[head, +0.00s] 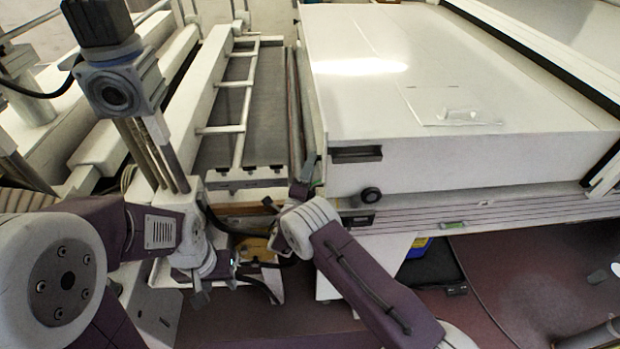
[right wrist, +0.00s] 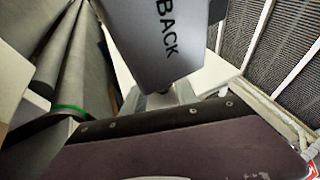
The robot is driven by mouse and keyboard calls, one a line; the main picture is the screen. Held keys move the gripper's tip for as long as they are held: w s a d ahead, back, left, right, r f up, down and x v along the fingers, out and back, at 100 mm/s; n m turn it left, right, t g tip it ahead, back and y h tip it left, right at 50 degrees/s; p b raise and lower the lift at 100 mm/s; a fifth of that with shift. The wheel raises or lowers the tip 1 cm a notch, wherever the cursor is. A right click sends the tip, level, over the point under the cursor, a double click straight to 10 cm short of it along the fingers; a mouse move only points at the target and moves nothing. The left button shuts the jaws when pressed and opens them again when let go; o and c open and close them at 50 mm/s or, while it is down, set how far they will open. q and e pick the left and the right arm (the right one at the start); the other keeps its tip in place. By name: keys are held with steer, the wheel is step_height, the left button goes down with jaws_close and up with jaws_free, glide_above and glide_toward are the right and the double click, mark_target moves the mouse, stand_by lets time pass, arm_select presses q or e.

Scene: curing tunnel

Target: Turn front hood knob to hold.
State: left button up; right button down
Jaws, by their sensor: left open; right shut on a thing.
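A round black knob (head: 370,195) sits low on the front face of the white hood (head: 440,177), below and right of a black recessed handle (head: 357,154). No gripper touches this knob. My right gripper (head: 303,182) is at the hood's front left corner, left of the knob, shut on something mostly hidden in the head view. In the right wrist view a grey piece lettered BACK (right wrist: 155,42) stands close to the camera; I cannot tell whether it is held. My left gripper (head: 201,292) is low at the left, apart from the hood, open with its tips hard to see.
A mesh belt (head: 218,146) with white rails runs left of the hood and also shows in the right wrist view (right wrist: 275,52). A grey roller with a green band (right wrist: 70,108) is at the left there. A striped ledge (head: 480,216) runs below the hood.

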arm_select(q)
step_height(320, 180, down, 4)
steer(key=b, duration=0.2)
steer(key=shift+r+b, duration=0.1)
steer(key=shift+b, duration=0.2)
arm_select(e)
steer(key=shift+w+r+m+t+h, duration=0.15)
steer(key=shift+m+t+h, duration=0.35)
arm_select(q)
steer(key=shift+w, duration=0.1)
arm_select(e)
steer(key=c, duration=1)
jaws_free()
steer(key=shift+d, duration=0.1)
steer(key=shift+o, duration=0.2)
arm_select(q)
steer(key=shift+f+b, duration=0.7)
steer(key=shift+b, duration=0.05)
arm_select(e)
steer(key=v, duration=0.9)
